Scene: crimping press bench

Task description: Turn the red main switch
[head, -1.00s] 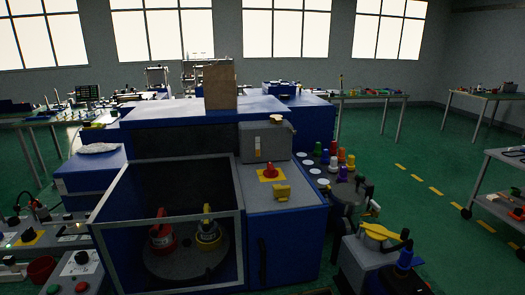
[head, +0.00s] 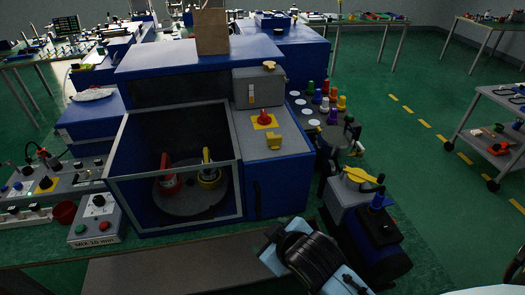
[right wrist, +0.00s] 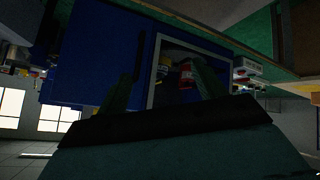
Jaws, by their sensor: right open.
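The red main switch (head: 264,118) is a red knob on a yellow square plate, on the grey top of the blue press, right of its framed opening. I cannot make out the switch in the right wrist view. My right arm shows at the bottom of the head view, in front of and below the press, well apart from the switch. In the right wrist view my right gripper (right wrist: 160,88) is open, its two dark fingers spread with nothing seen between them, facing the press front. My left gripper is not in view.
A yellow part (head: 274,142) sits just in front of the switch. A grey box (head: 258,88) stands behind it. The framed opening (head: 243,195) holds a red and a yellow fixture. A control box (head: 98,222) stands front left. A yellow-handled device (head: 352,196) stands right of the press.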

